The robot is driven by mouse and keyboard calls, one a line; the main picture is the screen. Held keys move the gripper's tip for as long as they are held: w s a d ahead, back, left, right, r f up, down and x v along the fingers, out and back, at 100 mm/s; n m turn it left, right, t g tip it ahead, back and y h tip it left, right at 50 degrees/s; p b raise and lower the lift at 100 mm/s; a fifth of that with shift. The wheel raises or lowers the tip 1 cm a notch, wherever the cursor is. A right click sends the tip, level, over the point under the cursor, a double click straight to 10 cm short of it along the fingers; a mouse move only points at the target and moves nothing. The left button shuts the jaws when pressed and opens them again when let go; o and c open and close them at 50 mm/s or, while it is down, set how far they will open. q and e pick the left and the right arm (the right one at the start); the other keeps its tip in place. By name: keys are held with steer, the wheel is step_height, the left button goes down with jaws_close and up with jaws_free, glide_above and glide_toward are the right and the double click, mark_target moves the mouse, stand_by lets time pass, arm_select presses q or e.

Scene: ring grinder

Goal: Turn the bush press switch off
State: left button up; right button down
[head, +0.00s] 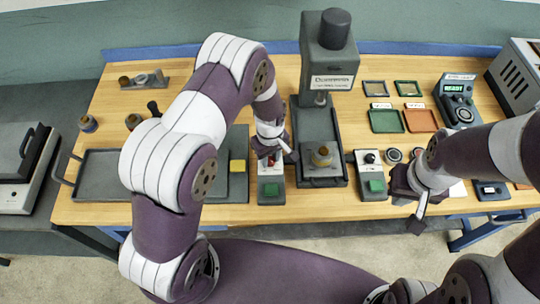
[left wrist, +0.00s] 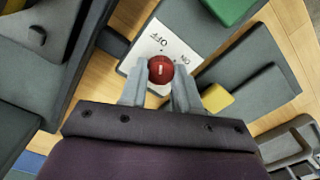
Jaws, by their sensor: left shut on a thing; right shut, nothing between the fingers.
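The bush press (head: 327,75) is a tall dark grey machine at the back middle of the bench, with a brass-coloured bush on its base. Left of it is a grey switch box (head: 271,196) with a green button on its front. A red round knob (left wrist: 160,68) sits on its white plate marked ON and OFF (left wrist: 172,45). My left gripper (left wrist: 160,90) is shut on the knob, one finger on each side. The knob has a small white mark; I cannot tell which word it points to. My right gripper (head: 420,208) is shut and empty near the bench's front edge, at right.
A second box with a green button (head: 374,185) stands right of the press. A grey tray (head: 97,191) lies at left. Green and orange trays and a READY display unit (head: 457,92) stand at right.

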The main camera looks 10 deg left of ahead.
mark_target(270, 158)
arm_select(q)
steer(key=o, duration=1.1)
steer(key=shift+w+r, duration=0.15)
steer(key=shift+c, duration=0.2)
step_height(270, 158, up, 13)
steer(key=b, duration=0.2)
steer(key=shift+b, duration=0.4)
steer(key=shift+f, duration=0.2)
steer(key=s+a+r+m, duration=0.1)
steer(key=s+m, duration=0.2)
steer(key=s, duration=0.1)
steer(key=s+a+r+m+t, duration=0.1)
steer(key=s+a+m, duration=0.1)
steer(key=s, duration=0.3)
steer(key=s+a+r+m, duration=0.1)
steer(key=s+a+m, duration=0.1)
steer(key=s+m, duration=0.2)
steer(key=shift+s+a+b, duration=0.25)
steer(key=shift+s+b, duration=0.15)
steer(key=shift+s, duration=0.3)
